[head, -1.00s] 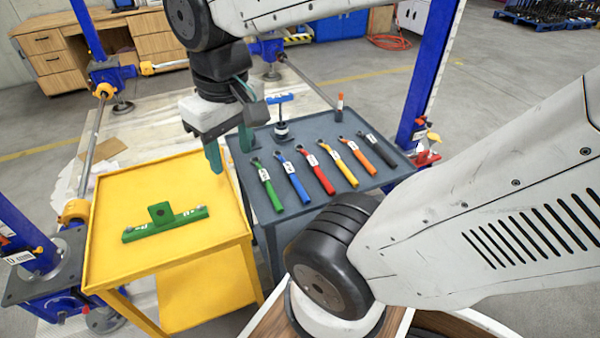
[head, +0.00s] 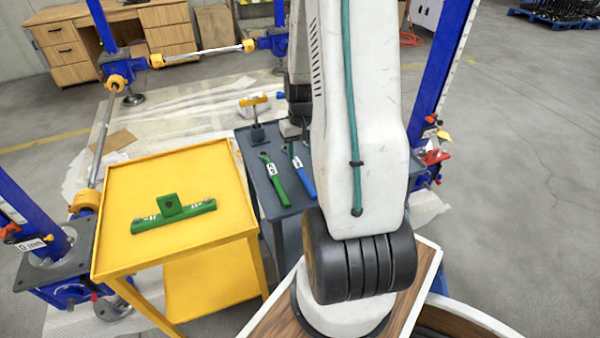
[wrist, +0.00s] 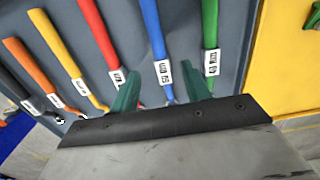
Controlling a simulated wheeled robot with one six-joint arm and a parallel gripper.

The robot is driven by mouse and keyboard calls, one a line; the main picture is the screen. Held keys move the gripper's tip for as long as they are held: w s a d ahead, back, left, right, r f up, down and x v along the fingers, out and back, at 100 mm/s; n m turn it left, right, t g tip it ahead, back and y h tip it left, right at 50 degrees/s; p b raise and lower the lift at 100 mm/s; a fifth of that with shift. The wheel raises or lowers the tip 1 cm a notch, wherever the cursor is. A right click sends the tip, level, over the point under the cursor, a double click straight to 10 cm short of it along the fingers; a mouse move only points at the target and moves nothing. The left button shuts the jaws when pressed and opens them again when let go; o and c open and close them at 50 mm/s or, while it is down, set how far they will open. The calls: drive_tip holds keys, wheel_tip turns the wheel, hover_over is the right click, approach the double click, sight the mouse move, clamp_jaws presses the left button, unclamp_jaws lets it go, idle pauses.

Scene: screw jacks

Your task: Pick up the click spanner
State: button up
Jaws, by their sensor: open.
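Several spanners with coloured handles and white labels lie in a row on the grey table (wrist: 130,22). In the wrist view they are black (wrist: 18,90), orange (wrist: 25,84), yellow (wrist: 55,43), red (wrist: 98,35), blue (wrist: 152,30) and green (wrist: 210,25). I cannot read which one is the click spanner. My gripper (wrist: 160,67) is open and empty, its green fingers on either side of the blue spanner's label. Whether they touch the table is unclear. In the head view my arm hides the gripper and most spanners; the green (head: 275,182) and blue (head: 302,175) ones show.
A yellow cart (head: 120,185) stands left of the grey table, with a green bracket (head: 172,212) on it. A T-handled tool (head: 255,118) stands at the table's back left corner. Blue posts (head: 440,75) rise around the area.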

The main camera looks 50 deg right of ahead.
sight(301, 169)
wheel_tip(301, 169, down, 8)
drive_tip(key=shift+r, duration=0.2)
clamp_jaws()
